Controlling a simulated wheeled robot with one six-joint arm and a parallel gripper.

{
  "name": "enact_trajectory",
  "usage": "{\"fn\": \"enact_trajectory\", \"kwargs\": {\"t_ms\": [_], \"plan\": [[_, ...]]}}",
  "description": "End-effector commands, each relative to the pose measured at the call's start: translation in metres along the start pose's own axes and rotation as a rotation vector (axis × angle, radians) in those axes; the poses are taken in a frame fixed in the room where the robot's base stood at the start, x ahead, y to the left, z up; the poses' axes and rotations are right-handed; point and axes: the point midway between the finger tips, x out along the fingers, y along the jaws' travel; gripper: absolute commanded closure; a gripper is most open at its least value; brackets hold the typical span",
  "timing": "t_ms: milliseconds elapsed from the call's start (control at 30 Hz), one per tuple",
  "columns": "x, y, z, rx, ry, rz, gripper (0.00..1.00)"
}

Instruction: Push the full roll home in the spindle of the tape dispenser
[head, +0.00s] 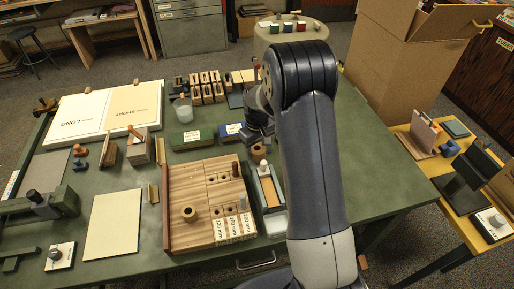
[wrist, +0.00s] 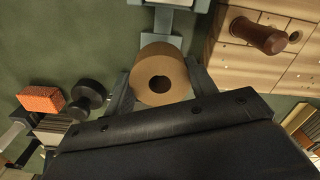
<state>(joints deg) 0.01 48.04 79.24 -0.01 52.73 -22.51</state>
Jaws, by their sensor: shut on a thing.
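A brown tape roll (wrist: 162,76) with a dark round hole sits between the two fingers of my gripper (wrist: 162,88) in the wrist view. The fingers are shut on its sides. A grey-blue frame (wrist: 170,22) with a pale part, which looks like the tape dispenser, lies just beyond the roll. In the head view it appears as a narrow grey-blue frame (head: 278,184) with a tan middle. The spindle is not clearly visible, and I cannot tell whether the roll is on it.
A wooden block tray (head: 166,215) with a dark peg stands left of the dispenser. Green and blue boxes (head: 191,138) lie behind it. In the wrist view, an orange block (wrist: 40,98) and a black spool-shaped thing (wrist: 88,97) lie left.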

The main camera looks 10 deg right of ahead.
Motion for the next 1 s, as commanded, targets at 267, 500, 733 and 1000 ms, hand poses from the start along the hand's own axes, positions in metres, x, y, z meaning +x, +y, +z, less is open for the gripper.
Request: {"fn": "enact_trajectory", "kwargs": {"t_ms": [267,500,733,1000], "plan": [[0.008,0.000,0.000,0.000,0.000,0.000,0.70],[0.014,0.000,0.000,0.000,0.000,0.000,0.70],[0.020,0.000,0.000,0.000,0.000,0.000,0.70],[0.027,0.000,0.000,0.000,0.000,0.000,0.70]]}}
